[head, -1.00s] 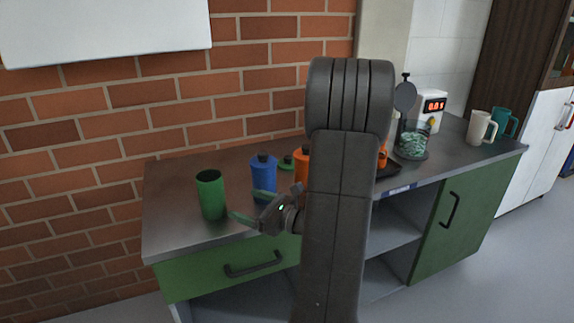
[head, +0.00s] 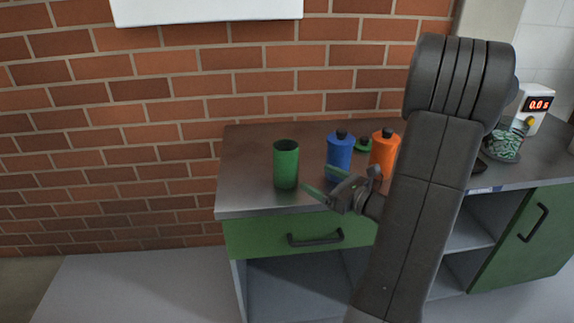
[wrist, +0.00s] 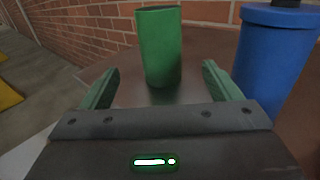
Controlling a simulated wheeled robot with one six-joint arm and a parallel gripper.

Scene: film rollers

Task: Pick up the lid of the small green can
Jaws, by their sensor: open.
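The small green can (head: 286,165) stands upright and open-topped near the left end of the counter; it also shows in the wrist view (wrist: 160,48), ahead of my fingers. A green lid with a dark knob (head: 362,145) lies on the counter between the blue and orange bottles, towards the back; it is partly hidden and does not show in the wrist view. My gripper (head: 321,183) is open and empty in front of the counter items, to the right of the can in the head view. In the wrist view its two green fingers (wrist: 155,88) are spread apart, short of the can.
A blue bottle (head: 340,152) stands right of the can, close to my right finger's side in the wrist view. An orange bottle (head: 384,150) stands beyond it. A timer box (head: 535,107) and a glass dish (head: 503,146) are at the right. The counter's left end (head: 240,190) is bare.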

